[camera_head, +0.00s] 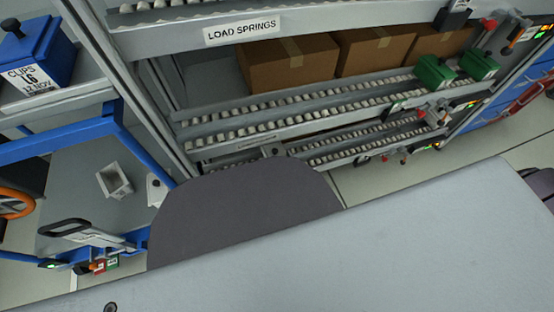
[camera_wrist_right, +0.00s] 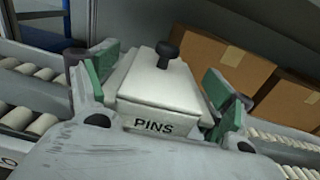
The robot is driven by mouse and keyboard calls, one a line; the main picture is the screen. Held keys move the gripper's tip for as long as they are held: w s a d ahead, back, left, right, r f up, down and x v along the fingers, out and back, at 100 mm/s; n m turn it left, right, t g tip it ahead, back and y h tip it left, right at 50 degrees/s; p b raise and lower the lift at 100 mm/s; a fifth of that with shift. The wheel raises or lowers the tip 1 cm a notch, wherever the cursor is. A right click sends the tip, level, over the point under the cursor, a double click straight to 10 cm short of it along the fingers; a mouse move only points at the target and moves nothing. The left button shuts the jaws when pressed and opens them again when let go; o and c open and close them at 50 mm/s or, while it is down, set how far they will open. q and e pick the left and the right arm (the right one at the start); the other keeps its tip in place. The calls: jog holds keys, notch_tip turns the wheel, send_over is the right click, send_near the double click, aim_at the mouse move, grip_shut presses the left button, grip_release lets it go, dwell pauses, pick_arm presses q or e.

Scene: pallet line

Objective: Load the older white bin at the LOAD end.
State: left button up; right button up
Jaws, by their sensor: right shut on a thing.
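A white lidded bin (camera_wrist_right: 158,88) with a black knob and the label PINS fills the middle of the right wrist view. My right gripper (camera_wrist_right: 162,72) is shut on it, with green pads at its left and right sides. No date shows on its visible face. Roller track shows on both sides of the bin; whether its base touches the rollers is hidden. I cannot make out this bin in the head view, where a dark grey rounded shape blocks the lower middle. My left gripper is not in view.
The roller rack (camera_head: 242,138) has a LOAD SPRINGS label (camera_head: 242,30). Cardboard boxes (camera_head: 290,64) stand behind its rollers, with green blocks (camera_head: 434,73) at right. A blue CLIPS bin (camera_head: 38,52) sits at upper left. A pale open container (camera_head: 114,181) lies below, near blue framing.

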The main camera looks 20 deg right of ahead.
jog(key=shift+w+f, duration=0.1)
jog(key=shift+f, duration=0.3)
dwell(0.9)
jog(key=o, duration=1.6)
jog(key=shift+o, duration=0.2)
jog(key=shift+f, duration=0.15)
jog(key=shift+r, duration=0.2)
jog(key=shift+r, duration=0.45)
jog(key=shift+r+p, duration=2.65)
jog(key=shift+r, duration=0.3)
jog(key=shift+r+p, duration=0.3)
jog(key=shift+r, duration=0.05)
